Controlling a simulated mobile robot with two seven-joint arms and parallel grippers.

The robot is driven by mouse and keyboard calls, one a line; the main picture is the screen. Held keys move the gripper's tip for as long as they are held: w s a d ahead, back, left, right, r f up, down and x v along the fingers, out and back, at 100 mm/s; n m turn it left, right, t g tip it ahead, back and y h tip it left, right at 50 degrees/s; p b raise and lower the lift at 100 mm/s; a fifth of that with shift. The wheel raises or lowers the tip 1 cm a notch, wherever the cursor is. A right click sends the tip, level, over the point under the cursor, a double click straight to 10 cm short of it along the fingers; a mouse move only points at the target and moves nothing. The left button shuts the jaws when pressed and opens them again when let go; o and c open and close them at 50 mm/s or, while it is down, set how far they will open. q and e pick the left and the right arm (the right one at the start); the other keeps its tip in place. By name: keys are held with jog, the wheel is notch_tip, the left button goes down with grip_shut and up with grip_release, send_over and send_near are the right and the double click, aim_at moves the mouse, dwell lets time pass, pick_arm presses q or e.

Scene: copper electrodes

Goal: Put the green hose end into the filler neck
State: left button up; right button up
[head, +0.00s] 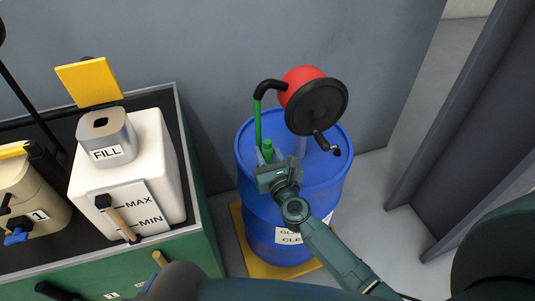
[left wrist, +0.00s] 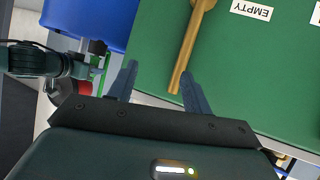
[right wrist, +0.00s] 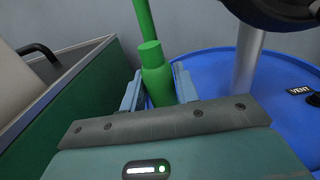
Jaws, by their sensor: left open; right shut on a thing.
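The green hose end (head: 267,150) stands upright over the blue drum, at the front of its lid. My right gripper (head: 270,168) is shut on it; in the right wrist view the hose end (right wrist: 154,75) rises between the two fingers (right wrist: 158,92). The filler neck (head: 107,138) is a grey collar marked FILL, with a dark opening, on top of the white tank (head: 154,150) at the left. It is well left of my right gripper. My left gripper (left wrist: 157,82) is open, with a wooden handle (left wrist: 188,45) beyond its fingers.
A yellow flap (head: 89,82) stands raised behind the neck. The blue drum (head: 247,150) carries a red pump (head: 303,75) with a black crank wheel. A green-sided bench (head: 205,235) holds the tank. A beige container (head: 35,195) stands left of it.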

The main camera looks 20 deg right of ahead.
notch_tip(320, 180, up, 6)
jog(key=p, duration=0.4)
jog(key=shift+r, duration=0.2)
pick_arm(q)
jog(key=shift+g+y, duration=0.7)
jog(key=shift+y, duration=0.1)
jog(key=shift+s+a+r+p, duration=0.35)
jog(key=shift+a+r+p, duration=0.45)
jog(key=shift+p, duration=0.8)
jog(key=shift+s+a+r+p, duration=0.3)
jog(key=shift+a+r+p, duration=0.45)
jog(key=shift+p, duration=0.85)
pick_arm(e)
notch_tip(320, 180, up, 11)
pick_arm(q)
jog(key=shift+d+r, duration=0.1)
jog(key=shift+r, duration=0.05)
pick_arm(e)
jog(key=o, duration=0.4)
jog(key=shift+c, duration=0.2)
jog(key=c, duration=0.4)
jog(key=shift+o, duration=0.2)
